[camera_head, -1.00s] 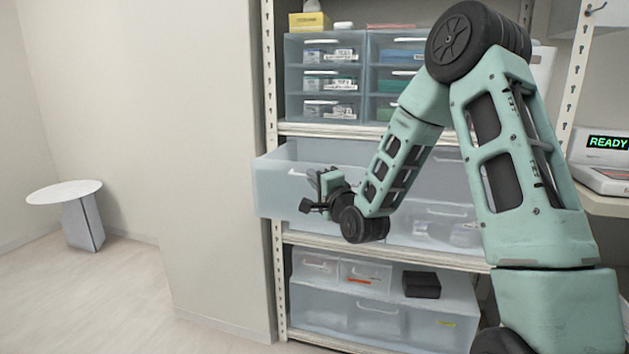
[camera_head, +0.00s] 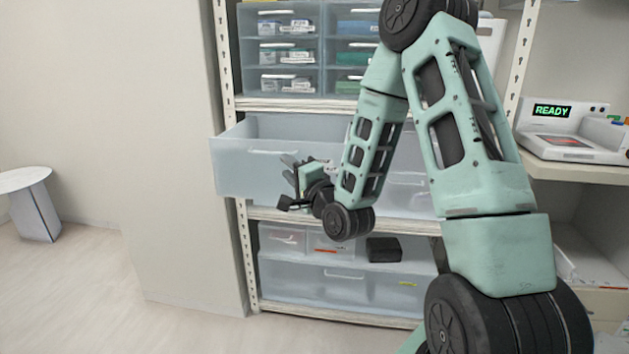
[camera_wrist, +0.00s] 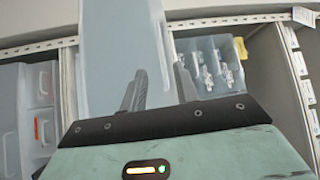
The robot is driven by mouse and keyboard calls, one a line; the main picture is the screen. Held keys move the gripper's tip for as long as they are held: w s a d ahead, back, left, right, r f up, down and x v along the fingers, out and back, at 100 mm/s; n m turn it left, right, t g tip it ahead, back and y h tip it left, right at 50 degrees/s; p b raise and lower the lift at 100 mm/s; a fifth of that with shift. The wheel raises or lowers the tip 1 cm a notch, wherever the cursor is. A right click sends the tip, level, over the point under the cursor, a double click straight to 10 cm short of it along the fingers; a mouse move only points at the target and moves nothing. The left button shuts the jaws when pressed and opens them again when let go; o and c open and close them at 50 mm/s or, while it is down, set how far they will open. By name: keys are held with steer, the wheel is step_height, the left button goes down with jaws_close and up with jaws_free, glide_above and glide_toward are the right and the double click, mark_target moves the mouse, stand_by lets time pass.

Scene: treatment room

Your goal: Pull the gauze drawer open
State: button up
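A translucent pale-blue drawer (camera_head: 245,170) stands pulled out from the middle shelf, its front well forward of the left post. No label on it is readable, so I cannot tell from markings that it is the gauze drawer. My gripper (camera_head: 291,178) is in front of the right part of its front panel, close to the pale handle. In the wrist view, the two dark fingers of my gripper (camera_wrist: 160,90) are apart, with nothing visible between them. The drawer's pale panel (camera_wrist: 115,45) fills the space beyond the left finger. Contact with the drawer is not visible.
A small-drawer cabinet (camera_head: 283,52) stands on the shelf above. Clear bins and a black box (camera_head: 384,249) are below. A round white table (camera_head: 30,190) stands at far left, and a device reading READY (camera_head: 570,135) at right. The floor at left is clear.

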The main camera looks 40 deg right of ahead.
steer(key=s+a+f+p, duration=0.1)
steer(key=s+p, duration=0.9)
steer(key=p, duration=0.5)
steer(key=shift+f, duration=0.15)
steer(key=shift+a, duration=0.1)
stand_by(0.5)
